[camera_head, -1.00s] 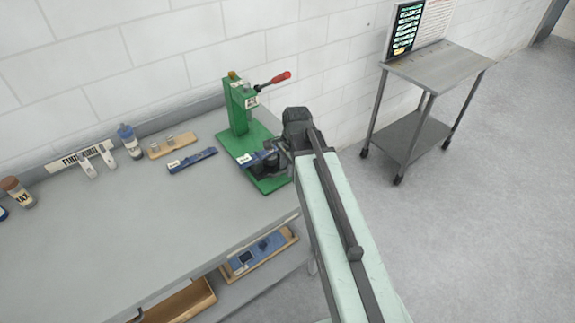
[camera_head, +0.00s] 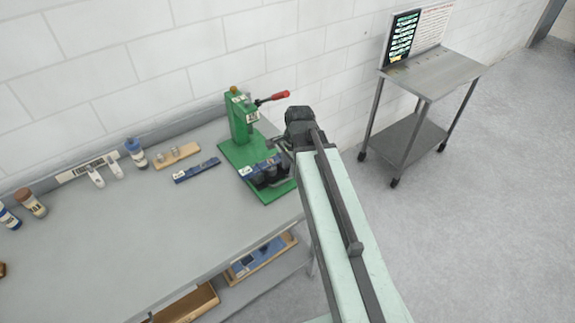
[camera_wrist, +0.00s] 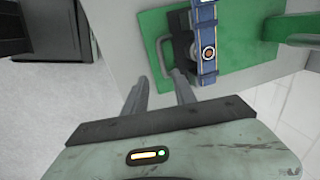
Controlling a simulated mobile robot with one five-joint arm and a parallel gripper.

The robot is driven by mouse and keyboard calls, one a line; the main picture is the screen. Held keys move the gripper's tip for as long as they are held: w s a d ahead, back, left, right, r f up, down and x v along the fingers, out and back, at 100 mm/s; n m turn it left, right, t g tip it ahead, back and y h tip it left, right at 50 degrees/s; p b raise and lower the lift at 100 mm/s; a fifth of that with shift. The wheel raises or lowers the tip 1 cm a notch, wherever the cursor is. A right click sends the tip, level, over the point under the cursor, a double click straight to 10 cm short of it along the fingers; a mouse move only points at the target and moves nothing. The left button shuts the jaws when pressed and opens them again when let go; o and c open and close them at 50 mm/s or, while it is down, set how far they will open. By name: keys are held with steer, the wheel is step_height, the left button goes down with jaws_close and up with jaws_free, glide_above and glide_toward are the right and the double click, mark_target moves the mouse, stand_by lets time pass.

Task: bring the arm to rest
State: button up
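My arm (camera_head: 345,225) reaches from the bottom right of the head view toward the bench. My gripper (camera_head: 279,145) is beside the green hand press (camera_head: 241,118), at its right side. In the wrist view my gripper (camera_wrist: 158,92) shows two grey fingers apart, with nothing held between them. Ahead of them lie a grey loop-shaped handle (camera_wrist: 163,58) and a blue fixture (camera_wrist: 207,60) on the press's green base plate (camera_wrist: 250,35). The same blue fixture shows in the head view (camera_head: 262,173), clear of the fingers.
The grey bench (camera_head: 130,235) carries a blue strip (camera_head: 196,170), a wooden block (camera_head: 176,156) and several bottles on the left. The press lever (camera_head: 272,97) has a red grip. A metal cart (camera_head: 430,75) stands right, with open floor (camera_head: 480,200) near it.

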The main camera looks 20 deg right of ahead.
steer(key=shift+f, duration=0.1)
stand_by(0.3)
steer(key=shift+n, duration=0.9)
steer(key=a+f+b, duration=0.1)
steer(key=b, duration=0.1)
steer(key=s+a+f+b, duration=0.1)
steer(key=a+f, duration=0.1)
steer(key=a+f+b, duration=0.1)
steer(key=f+b, duration=0.1)
steer(key=shift+s+a+f+b, duration=0.25)
steer(key=shift+a+b, duration=0.05)
steer(key=shift+b, duration=0.05)
steer(key=s+n, duration=0.1)
steer(key=s+a+f+n, duration=0.1)
steer(key=n, duration=0.1)
steer(key=s+n+g+b, duration=0.1)
steer(key=n, duration=0.1)
steer(key=shift+a+f, duration=0.25)
steer(key=shift+a, duration=0.1)
steer(key=s+n, duration=0.1)
steer(key=n, duration=0.1)
steer(key=s+n, duration=0.1)
steer(key=n, duration=0.2)
steer(key=shift+s+d+r+g+h, duration=0.1)
steer(key=shift+s+d+g+h, duration=0.1)
steer(key=shift+g+h, duration=0.2)
steer(key=n, duration=0.2)
steer(key=shift+s+n, duration=0.2)
steer(key=shift+n, duration=0.1)
